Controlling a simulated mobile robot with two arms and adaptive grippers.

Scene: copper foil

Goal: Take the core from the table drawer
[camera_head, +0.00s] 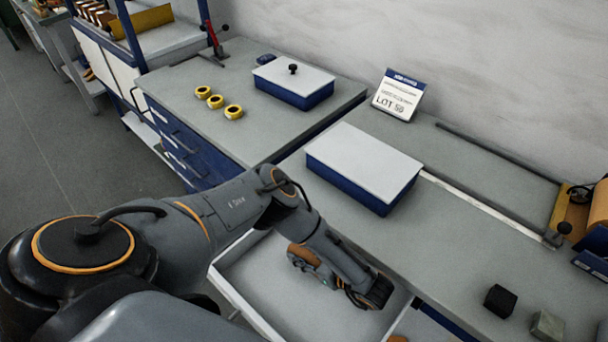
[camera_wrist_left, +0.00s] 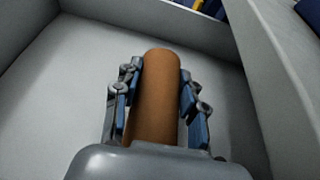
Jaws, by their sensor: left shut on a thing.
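The table drawer (camera_head: 246,277) is pulled open below the table's front edge, with a pale grey inside. The core is a brown cylinder; one end of it (camera_head: 304,255) shows in the head view beside my left gripper (camera_head: 310,262), inside the drawer. In the left wrist view the core (camera_wrist_left: 157,95) stands out between the blue-padded fingers of my left gripper (camera_wrist_left: 160,105), which are shut on it. The drawer's floor (camera_wrist_left: 60,105) around it looks bare. Part of the core is hidden by the gripper. My right gripper is not in view.
A white-lidded blue box (camera_head: 365,165) stands on the table behind the drawer. Another lidded box (camera_head: 293,80), several yellow rolls (camera_head: 216,101) and a LOT sign (camera_head: 398,95) are further back. Dark and grey blocks (camera_head: 500,300) lie at the right.

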